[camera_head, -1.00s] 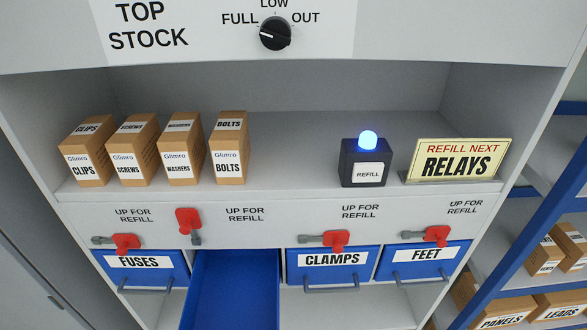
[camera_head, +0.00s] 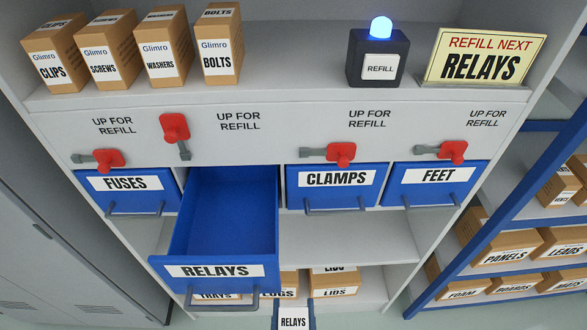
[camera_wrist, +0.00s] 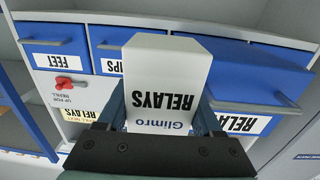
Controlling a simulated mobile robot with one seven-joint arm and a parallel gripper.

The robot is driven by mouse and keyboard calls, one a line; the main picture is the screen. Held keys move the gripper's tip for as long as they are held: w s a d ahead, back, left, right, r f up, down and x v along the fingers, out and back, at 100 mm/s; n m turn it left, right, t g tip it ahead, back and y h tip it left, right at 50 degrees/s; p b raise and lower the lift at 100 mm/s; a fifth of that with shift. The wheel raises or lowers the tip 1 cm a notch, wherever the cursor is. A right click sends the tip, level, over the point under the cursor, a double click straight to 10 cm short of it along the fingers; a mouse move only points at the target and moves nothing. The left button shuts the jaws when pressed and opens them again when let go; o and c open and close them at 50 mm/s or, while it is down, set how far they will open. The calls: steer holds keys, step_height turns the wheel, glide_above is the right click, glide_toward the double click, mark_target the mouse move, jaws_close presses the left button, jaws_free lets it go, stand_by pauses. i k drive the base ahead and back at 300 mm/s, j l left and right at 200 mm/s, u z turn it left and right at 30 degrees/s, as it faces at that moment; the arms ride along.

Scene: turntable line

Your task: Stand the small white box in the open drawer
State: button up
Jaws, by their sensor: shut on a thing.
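The small white box (camera_wrist: 160,85) reads "RELAYS" and "Glimro" and fills the middle of the wrist view, where it appears upside down. My gripper (camera_wrist: 165,118) is shut on it, with one dark finger on each side. In the head view only the box's label end (camera_head: 293,319) shows at the bottom edge, between my fingertips. The open drawer (camera_head: 222,271) labelled "RELAYS" is pulled out and looks empty. The box is in front of the drawer, a little right of it in the head view, and outside it. The drawer also shows at the right of the wrist view (camera_wrist: 235,65).
Shut drawers FUSES (camera_head: 125,190), CLAMPS (camera_head: 335,187) and FEET (camera_head: 435,183) flank the open one. Red latches sit above them; the one over the open drawer (camera_head: 174,127) points up. The REFILL lamp (camera_head: 378,58) glows blue. Boxes stand on the shelf below and on the right rack.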

mark_target(244, 246)
steer(key=i+l+u, duration=0.1)
steer(key=l+u, duration=0.25)
steer(key=l, duration=0.5)
steer(key=l+u, duration=0.4)
steer(key=l, duration=0.4)
